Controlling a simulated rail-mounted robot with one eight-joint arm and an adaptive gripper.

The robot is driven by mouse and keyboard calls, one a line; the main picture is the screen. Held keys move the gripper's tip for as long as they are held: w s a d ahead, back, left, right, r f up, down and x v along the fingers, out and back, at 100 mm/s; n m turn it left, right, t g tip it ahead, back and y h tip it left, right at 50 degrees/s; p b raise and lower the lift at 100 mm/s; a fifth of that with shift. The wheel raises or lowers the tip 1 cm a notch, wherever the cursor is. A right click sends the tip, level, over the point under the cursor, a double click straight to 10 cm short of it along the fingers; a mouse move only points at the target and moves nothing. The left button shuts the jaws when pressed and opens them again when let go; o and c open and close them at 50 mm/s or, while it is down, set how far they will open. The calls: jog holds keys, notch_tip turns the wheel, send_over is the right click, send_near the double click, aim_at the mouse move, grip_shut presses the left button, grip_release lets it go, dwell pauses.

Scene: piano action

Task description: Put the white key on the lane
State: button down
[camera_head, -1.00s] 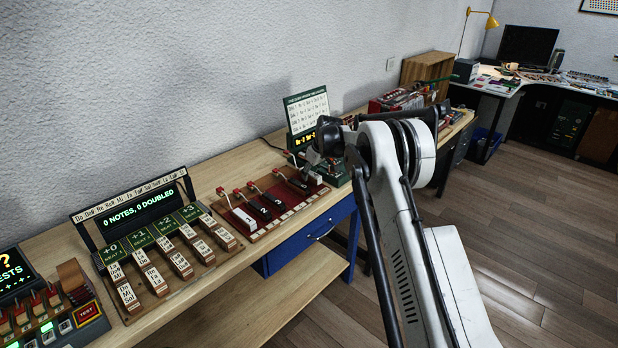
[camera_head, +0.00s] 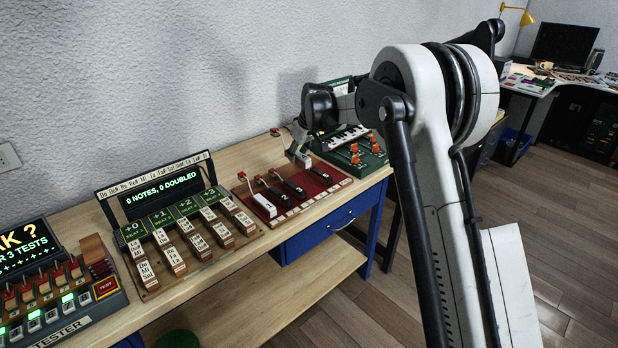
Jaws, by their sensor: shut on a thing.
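A white key (camera_head: 264,205) lies at the left end of the dark red board (camera_head: 337,184), with several black keys, one of them here (camera_head: 295,188), to its right. My gripper (camera_head: 297,153) is over the back edge of this board, right of the white key and apart from it. It is shut on a small pale piece. The piece is too small and too covered by the gripper to tell its shape or whether it touches the board. I cannot tell which part of the board is the lane.
A note stand (camera_head: 161,192) with wooden blocks is to the left, beside a tester (camera_head: 62,310) with lit buttons. The wall (camera_head: 150,80) is close behind the bench.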

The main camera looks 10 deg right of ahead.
jog(key=s+a+b, duration=0.2)
jog(key=s+a, duration=0.3)
jog(key=a, duration=0.1)
send_over(305, 184)
jog(key=s, duration=0.1)
jog(key=f, duration=0.7)
jog(key=shift+d+f, duration=0.2)
jog(key=shift+d, duration=0.1)
jog(key=shift+f, duration=1.95)
jog(key=shift+f, duration=0.2)
jog(key=c, duration=1.5)
grip_release()
jog(key=shift+c, duration=0.2)
jog(key=shift+r, duration=0.1)
